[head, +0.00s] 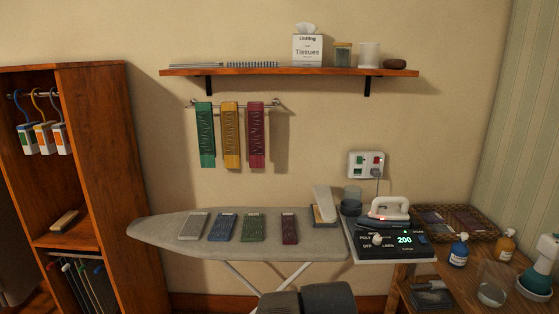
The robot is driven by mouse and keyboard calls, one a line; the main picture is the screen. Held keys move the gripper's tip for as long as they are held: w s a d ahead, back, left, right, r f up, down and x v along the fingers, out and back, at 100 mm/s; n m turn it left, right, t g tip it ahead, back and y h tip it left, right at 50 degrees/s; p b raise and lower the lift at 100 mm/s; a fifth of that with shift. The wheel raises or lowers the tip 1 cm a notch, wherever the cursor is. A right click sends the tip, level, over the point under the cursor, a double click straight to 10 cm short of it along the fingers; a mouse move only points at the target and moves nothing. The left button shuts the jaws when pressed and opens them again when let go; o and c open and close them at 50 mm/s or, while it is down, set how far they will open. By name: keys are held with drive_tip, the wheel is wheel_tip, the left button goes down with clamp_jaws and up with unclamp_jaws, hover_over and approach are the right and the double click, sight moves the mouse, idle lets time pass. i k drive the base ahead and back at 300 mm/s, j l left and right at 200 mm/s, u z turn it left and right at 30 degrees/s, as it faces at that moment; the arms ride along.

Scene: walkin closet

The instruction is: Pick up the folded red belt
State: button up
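A flat dark red folded strip (290,228), which looks like the folded red belt, lies on the grey ironing board (165,230). It is the rightmost in a row with a green folded strip (254,228), a blue one (222,227) and a light grey one (193,226). They lie apart from each other. A red patterned strip (256,135) also hangs from the wall rail. Dark grey parts of my own arm show at the bottom centre, below the board's front edge. My gripper's fingers do not show.
An upright brush-like block (323,205) and an iron (389,211) on its control station (395,245) stand right of the red strip. Bottles (459,250) and a basket (484,231) crowd the right table. A wooden cabinet (105,150) stands left. The board's left end is bare.

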sight(288, 227)
drive_tip(key=k, duration=0.1)
drive_tip(key=i+j, duration=0.15)
drive_tip(key=i, duration=0.25)
drive_tip(key=i+j, duration=0.15)
drive_tip(key=i, duration=0.3)
drive_tip(key=i+j, duration=0.1)
drive_tip(key=i, duration=0.3)
drive_tip(key=i+j+z, duration=0.1)
drive_tip(key=i, duration=0.3)
